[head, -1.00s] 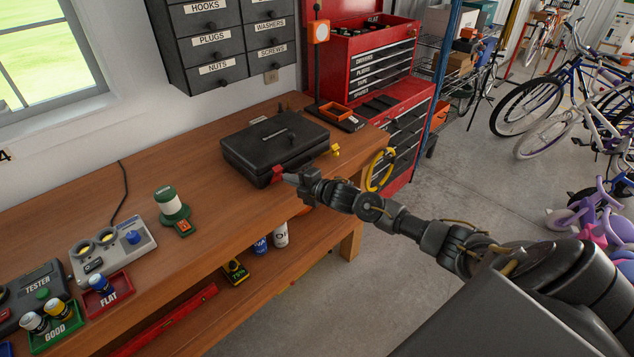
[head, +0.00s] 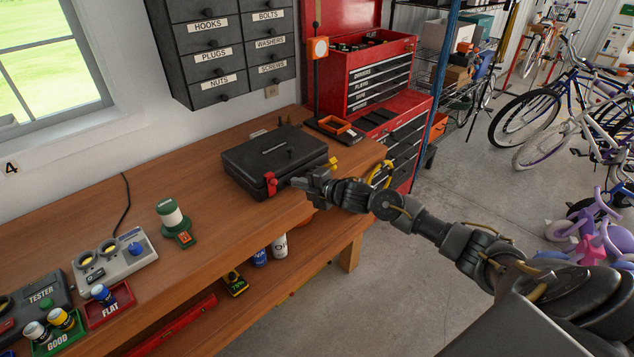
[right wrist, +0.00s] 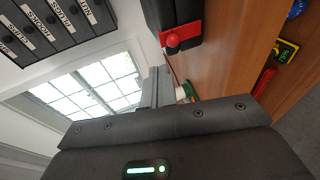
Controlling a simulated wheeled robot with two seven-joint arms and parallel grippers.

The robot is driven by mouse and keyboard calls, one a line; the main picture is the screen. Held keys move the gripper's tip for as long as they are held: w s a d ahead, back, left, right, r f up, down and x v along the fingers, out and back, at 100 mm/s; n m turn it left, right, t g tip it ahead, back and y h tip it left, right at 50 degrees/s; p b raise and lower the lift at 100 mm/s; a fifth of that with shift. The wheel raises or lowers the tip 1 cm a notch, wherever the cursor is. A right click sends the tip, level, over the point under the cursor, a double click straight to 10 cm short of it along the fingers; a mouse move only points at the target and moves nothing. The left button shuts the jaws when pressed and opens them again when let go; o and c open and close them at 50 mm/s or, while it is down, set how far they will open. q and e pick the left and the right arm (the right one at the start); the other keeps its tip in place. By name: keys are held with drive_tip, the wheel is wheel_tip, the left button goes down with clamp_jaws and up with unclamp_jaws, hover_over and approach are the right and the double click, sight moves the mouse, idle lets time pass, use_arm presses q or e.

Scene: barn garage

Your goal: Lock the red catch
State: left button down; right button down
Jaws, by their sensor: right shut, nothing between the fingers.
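A closed black case (head: 272,158) lies on the wooden workbench. Its red catch (head: 270,184) is on the front edge, toward the left, and looks upright against the case front. A yellow catch (head: 332,163) is at the case's right end. My right gripper (head: 296,183) is shut and empty, just right of the red catch, with a small gap. My left gripper is out of view.
The workbench (head: 225,215) has free room in front of the case.

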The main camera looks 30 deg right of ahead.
drive_tip(key=s+d+r+b, duration=0.1)
drive_tip(key=s+d+r, duration=0.1)
drive_tip(key=s+r, duration=0.1)
drive_tip(key=shift+v, duration=0.9)
drive_tip(key=shift+a, duration=0.2)
drive_tip(key=shift+s, duration=0.1)
